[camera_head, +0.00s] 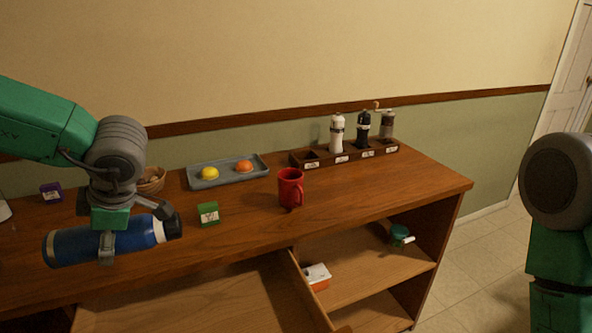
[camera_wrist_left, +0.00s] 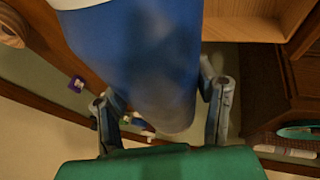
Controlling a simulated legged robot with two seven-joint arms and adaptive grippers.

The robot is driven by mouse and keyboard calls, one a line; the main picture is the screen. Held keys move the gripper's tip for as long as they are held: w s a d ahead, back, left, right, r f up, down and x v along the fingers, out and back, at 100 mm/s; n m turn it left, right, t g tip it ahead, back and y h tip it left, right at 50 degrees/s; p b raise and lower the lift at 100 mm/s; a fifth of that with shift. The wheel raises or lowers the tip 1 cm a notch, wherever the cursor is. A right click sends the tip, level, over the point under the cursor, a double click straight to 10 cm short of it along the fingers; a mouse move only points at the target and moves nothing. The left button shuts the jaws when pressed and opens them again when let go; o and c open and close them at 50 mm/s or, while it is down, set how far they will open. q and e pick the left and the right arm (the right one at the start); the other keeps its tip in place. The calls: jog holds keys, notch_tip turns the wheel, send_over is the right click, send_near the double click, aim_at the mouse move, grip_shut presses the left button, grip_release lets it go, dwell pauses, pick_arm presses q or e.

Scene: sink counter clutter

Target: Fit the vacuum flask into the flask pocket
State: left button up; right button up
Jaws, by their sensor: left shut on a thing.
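The vacuum flask (camera_head: 130,238) is blue with a white band and a black cap. It lies sideways in my left gripper (camera_head: 107,246), over the left part of the counter, cap end to the right. The gripper is shut around its middle. In the left wrist view the flask's blue body (camera_wrist_left: 150,70) fills the space between the fingers (camera_wrist_left: 162,110). A dark wooden rack (camera_head: 345,160) with labelled pockets stands at the back right of the counter. Its leftmost pocket looks empty; the others hold a white, a black and a grey grinder. I cannot read the labels. My right gripper is out of view.
A red mug (camera_head: 291,188) and a green box (camera_head: 208,214) stand between flask and rack. Behind are a grey tray (camera_head: 220,182) with yellow and orange items, and a basket (camera_head: 151,182). A purple box (camera_head: 51,192) is far left. The counter's right front is clear.

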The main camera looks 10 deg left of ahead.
aim_at(122, 249)
pick_arm(q)
jog(key=shift+s+d+f+m+t, duration=0.2)
jog(key=shift+s+d+m+t, duration=0.15)
jog(key=shift+m, duration=0.25)
jog(key=f+m, duration=0.1)
jog(key=d+m+t, duration=0.1)
jog(key=shift+w+d+f+m+h, duration=0.3)
jog(key=shift+w+f, duration=0.05)
jog(key=shift+f, duration=0.05)
jog(key=s+d+f+m+h, duration=0.2)
jog(key=d+f+m+h, duration=0.2)
jog(key=m, duration=0.6)
jog(key=s+d+f+m+t+h, duration=0.1)
jog(key=s+d+f+m+h, duration=0.2)
jog(key=d+f+m+h, duration=0.2)
jog(key=d+f+m, duration=0.1)
jog(key=d+m, duration=0.2)
jog(key=m, duration=0.3)
jog(key=shift+d, duration=0.4)
jog(key=shift+f+t, duration=0.1)
jog(key=shift+t, duration=0.15)
jog(key=shift+a, duration=0.1)
